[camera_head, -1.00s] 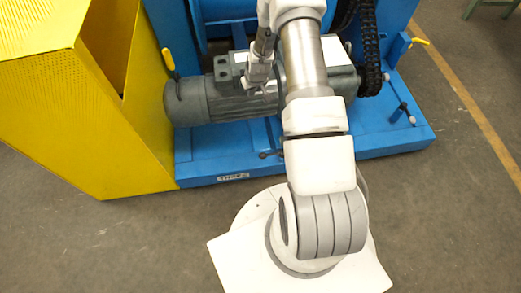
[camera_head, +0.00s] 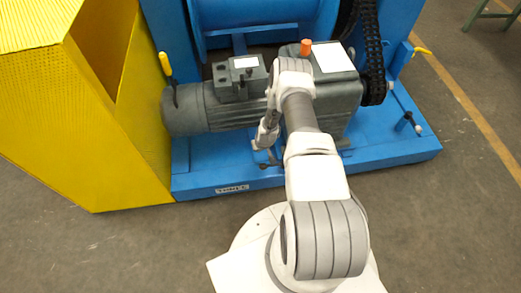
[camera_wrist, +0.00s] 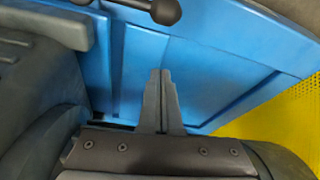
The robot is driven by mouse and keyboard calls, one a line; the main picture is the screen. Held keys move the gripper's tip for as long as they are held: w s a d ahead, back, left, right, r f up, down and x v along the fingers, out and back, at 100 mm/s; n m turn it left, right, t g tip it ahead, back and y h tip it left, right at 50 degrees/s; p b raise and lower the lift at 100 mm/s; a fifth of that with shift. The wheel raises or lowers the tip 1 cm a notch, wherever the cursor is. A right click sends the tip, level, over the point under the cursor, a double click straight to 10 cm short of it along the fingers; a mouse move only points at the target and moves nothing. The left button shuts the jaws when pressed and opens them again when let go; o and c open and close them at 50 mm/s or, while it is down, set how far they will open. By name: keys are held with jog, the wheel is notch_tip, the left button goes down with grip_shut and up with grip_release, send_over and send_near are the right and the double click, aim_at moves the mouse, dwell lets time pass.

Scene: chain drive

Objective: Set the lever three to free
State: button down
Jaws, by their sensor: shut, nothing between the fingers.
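My gripper (camera_head: 268,156) is shut and empty, low in front of the grey motor, over the blue base's front edge. Its closed fingertips (camera_wrist: 160,75) also show in the wrist view. A black lever with a ball knob (camera_wrist: 165,11) lies at the top of the wrist view, apart from the fingertips. In the head view I see a yellow-handled lever (camera_head: 166,66) at left, another yellow lever (camera_head: 421,51) at right, and a dark lever with a pale knob (camera_head: 411,119) on the base's right part. I cannot read which is lever three.
The blue machine base (camera_head: 385,150) carries the grey motor (camera_head: 215,105) and a black chain (camera_head: 372,60). A yellow guard (camera_head: 85,130) stands close on the left. An orange cap (camera_head: 306,47) sticks up behind my arm. The floor in front is free.

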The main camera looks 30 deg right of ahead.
aim_at(274, 165)
jog(key=shift+s+a+f+b, duration=0.1)
jog(key=shift+s+f+b, duration=0.1)
jog(key=shift+s+f, duration=0.4)
jog(key=shift+s+f+b, duration=0.25)
jog(key=shift+s+f, duration=0.05)
jog(key=shift+f, duration=0.45)
jog(key=shift+s+a+f+b, duration=0.1)
jog(key=shift+s+f+b, duration=0.1)
jog(key=shift+s+f, duration=0.4)
